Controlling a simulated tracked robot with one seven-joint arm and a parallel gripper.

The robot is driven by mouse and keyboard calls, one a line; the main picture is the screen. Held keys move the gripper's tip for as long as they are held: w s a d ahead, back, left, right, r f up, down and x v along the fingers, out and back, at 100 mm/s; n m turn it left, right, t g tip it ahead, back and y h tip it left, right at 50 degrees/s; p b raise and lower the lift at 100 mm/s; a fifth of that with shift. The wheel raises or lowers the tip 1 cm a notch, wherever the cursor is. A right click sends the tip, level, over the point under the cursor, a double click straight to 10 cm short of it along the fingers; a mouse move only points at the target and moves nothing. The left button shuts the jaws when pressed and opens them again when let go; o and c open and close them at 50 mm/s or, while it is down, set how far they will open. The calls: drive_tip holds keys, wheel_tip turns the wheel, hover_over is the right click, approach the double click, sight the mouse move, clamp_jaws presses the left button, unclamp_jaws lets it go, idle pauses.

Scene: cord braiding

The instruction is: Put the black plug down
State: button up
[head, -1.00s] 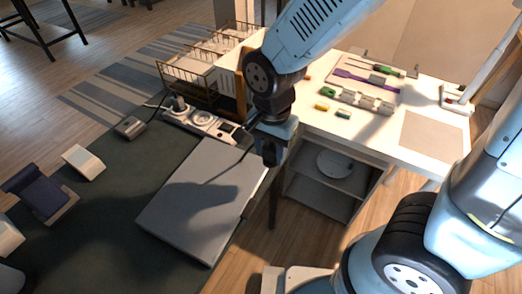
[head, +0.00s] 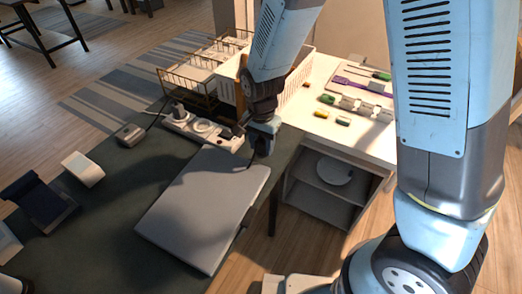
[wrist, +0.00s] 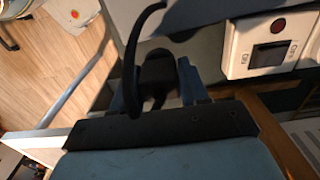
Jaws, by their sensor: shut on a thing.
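The black plug (wrist: 158,72) sits between the two fingers of my gripper (wrist: 160,88) in the wrist view, and its black cord (wrist: 131,60) loops up beside it. The gripper is shut on the plug. In the head view my gripper (head: 262,146) hangs over the back right corner of the grey closed laptop (head: 200,210), near the right end of the white power strip (head: 203,128). The plug is hard to make out there. The strip's end, with a black switch and a red button, also shows in the wrist view (wrist: 235,50).
The dark table (head: 110,215) has bare room left of the laptop. A small grey box (head: 130,132) and a white block (head: 83,169) lie there. Wire baskets (head: 188,84) stand behind the strip. A white side table (head: 345,143) with small coloured parts adjoins at right.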

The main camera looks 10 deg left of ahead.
sight(261, 151)
drive_tip(key=shift+w+a+f, duration=0.1)
drive_tip(key=shift+w+f, duration=0.25)
drive_tip(key=shift+f, duration=1.65)
drive_tip(key=o, duration=1.3)
drive_tip(key=shift+f, duration=0.15)
wheel_tip(261, 151, up, 12)
drive_tip(key=shift+r, duration=0.15)
